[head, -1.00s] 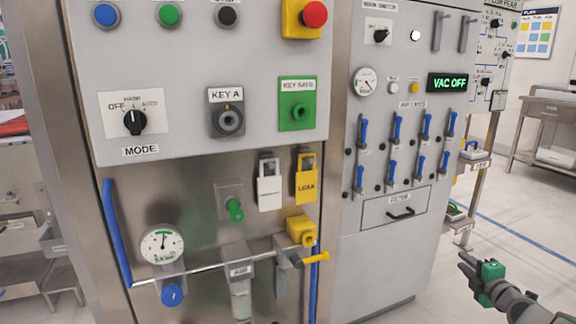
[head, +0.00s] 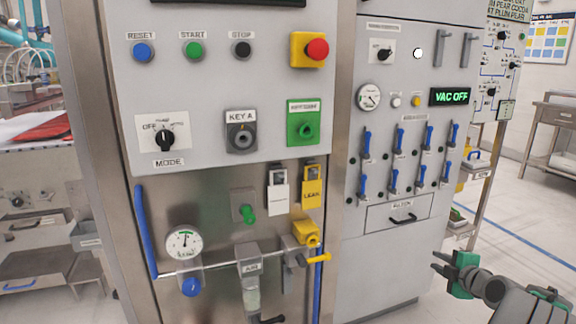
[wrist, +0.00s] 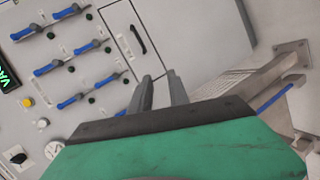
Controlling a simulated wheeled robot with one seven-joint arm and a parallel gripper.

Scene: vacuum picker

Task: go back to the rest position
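My gripper (head: 437,262) is at the lower right of the head view, in front of the grey cabinet's lower right side. Its green body (head: 463,273) shows behind the fingers. In the wrist view the two grey fingers (wrist: 160,90) stand apart with nothing between them, pointing toward the cabinet front. They appear clear of the drawer handle (wrist: 138,39).
A control panel (head: 220,90) with buttons, a mode knob (head: 165,140) and a red emergency stop (head: 317,49) stands on the left. The cabinet carries blue levers (head: 393,180) and a "VAC OFF" display (head: 450,97). Open floor (head: 500,215) lies right.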

